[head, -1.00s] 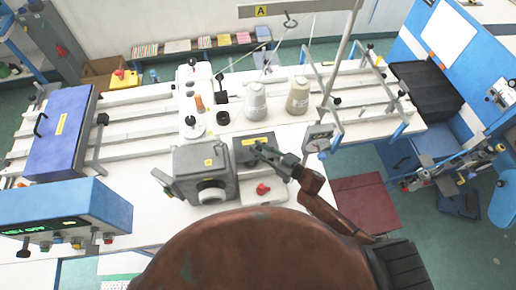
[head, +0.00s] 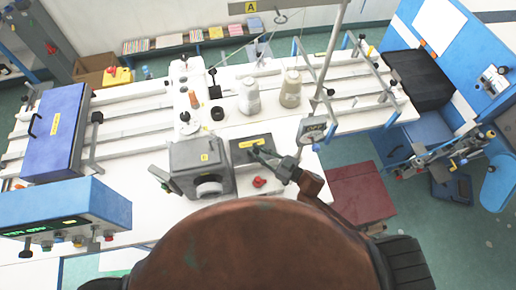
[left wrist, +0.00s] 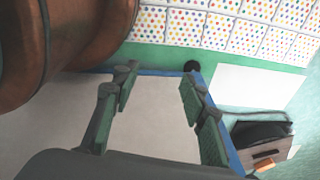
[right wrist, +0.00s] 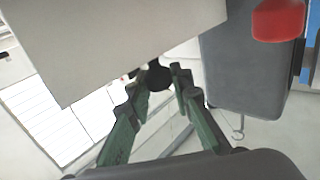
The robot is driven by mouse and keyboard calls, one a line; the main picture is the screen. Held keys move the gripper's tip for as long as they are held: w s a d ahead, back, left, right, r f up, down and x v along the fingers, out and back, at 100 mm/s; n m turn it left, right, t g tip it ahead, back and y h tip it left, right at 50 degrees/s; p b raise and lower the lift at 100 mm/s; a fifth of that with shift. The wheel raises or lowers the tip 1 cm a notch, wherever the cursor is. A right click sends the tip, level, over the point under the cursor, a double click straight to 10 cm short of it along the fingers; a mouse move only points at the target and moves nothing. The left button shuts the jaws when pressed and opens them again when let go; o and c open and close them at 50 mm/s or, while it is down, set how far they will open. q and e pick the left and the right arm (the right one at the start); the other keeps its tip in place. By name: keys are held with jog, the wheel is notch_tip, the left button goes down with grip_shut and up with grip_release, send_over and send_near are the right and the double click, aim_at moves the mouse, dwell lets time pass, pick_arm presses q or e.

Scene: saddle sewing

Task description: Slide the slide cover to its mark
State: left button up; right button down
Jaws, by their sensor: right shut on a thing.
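The slide cover (head: 240,155) is a dark grey plate with a yellow label, beside the grey machine housing (head: 192,177) at the table's front. My right gripper (head: 257,152) reaches over it from the right and is shut on its black knob. The right wrist view shows the black knob (right wrist: 158,76) between the fingertips (right wrist: 160,80). The mark cannot be made out. My left gripper (left wrist: 158,85) is open and empty in the left wrist view, and it is out of the head view.
A red button (head: 259,181) sits just in front of the cover. Two thread cones, a white one (head: 249,97) and a tan one (head: 290,90), stand behind it. A blue control box (head: 65,205) is at the left front. A small grey gauge (head: 313,128) is right of the cover.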

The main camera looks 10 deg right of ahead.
jog(key=c, duration=2.1)
grip_release()
jog(key=shift+s+a+f, duration=0.1)
jog(key=shift+s, duration=0.05)
jog(key=o, duration=0.4)
pick_arm(q)
jog(key=shift+s+f, duration=0.1)
jog(key=shift+s, duration=0.55)
jog(key=shift+w+a, duration=0.1)
jog(key=shift+w, duration=0.15)
pick_arm(e)
jog(key=v, duration=1.2)
